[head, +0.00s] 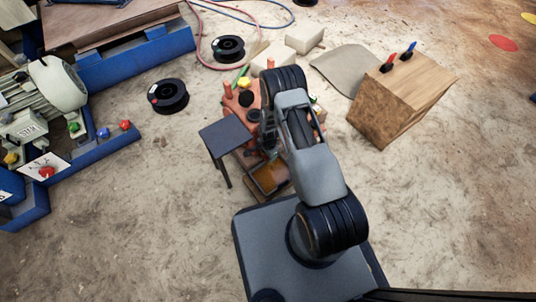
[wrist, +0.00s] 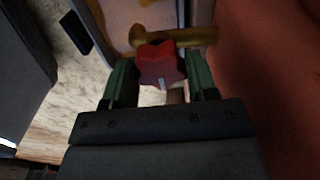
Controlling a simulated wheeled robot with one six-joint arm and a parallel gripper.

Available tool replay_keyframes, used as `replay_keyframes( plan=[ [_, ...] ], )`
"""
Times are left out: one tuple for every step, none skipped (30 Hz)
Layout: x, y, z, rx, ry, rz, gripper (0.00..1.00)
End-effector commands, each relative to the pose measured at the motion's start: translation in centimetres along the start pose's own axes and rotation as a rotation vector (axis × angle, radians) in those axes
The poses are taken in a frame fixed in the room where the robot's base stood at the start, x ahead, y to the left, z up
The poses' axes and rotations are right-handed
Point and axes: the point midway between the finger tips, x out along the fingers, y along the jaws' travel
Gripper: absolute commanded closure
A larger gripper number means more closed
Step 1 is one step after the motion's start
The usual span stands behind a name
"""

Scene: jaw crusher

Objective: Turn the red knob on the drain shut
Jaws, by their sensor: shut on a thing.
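The red knob (wrist: 158,64) is lobed, with a small white mark on its near edge. It sits at the centre of the wrist view, in front of a brass-coloured pipe (wrist: 190,37), which looks like the drain. My gripper (wrist: 160,80) has a green finger on each side of the knob and is shut on it. In the head view my arm hides the knob and most of my gripper, beside the orange-red machine (head: 231,104).
A dark small table (head: 229,136) stands just left of my arm. A wooden block (head: 400,100) with red and blue handles stands at right. Blue frames (head: 140,58) and a motor (head: 52,85) are at left. A reddish surface (wrist: 270,70) is close on the wrist view's right.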

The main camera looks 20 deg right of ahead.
Motion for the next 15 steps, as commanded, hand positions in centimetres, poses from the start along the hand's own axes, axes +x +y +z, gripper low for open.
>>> replay_keyframes(
  plan=[
    [0.02,0.12,0.04,0.016,-0.001,0.003,0.71],
    [0.02,0.12,0.04,0.024,-0.001,0.003,0.71],
    [0.02,0.12,0.04,0.036,-0.001,0.003,0.71],
    [0.02,0.12,0.04,0.042,-0.001,0.003,0.71],
    [0.02,0.12,0.04,0.048,-0.001,0.003,0.71],
    [0.02,0.13,0.03,0.054,-0.001,0.003,0.71],
    [0.02,0.13,0.03,0.059,-0.001,0.003,0.71],
    [0.02,0.13,0.04,0.062,-0.001,0.003,0.71],
    [0.02,0.13,0.03,0.066,-0.001,0.003,0.71],
    [0.02,0.13,0.03,0.068,-0.001,0.003,0.71],
    [0.02,0.13,0.03,0.07,-0.001,0.004,0.71],
    [0.02,0.13,0.03,0.071,-0.001,0.004,0.71],
    [0.02,0.13,0.03,0.071,-0.001,0.004,0.71],
    [0.02,0.13,0.03,0.072,-0.001,0.004,0.71],
    [0.02,0.14,0.03,0.072,-0.001,0.004,0.71]
  ],
)
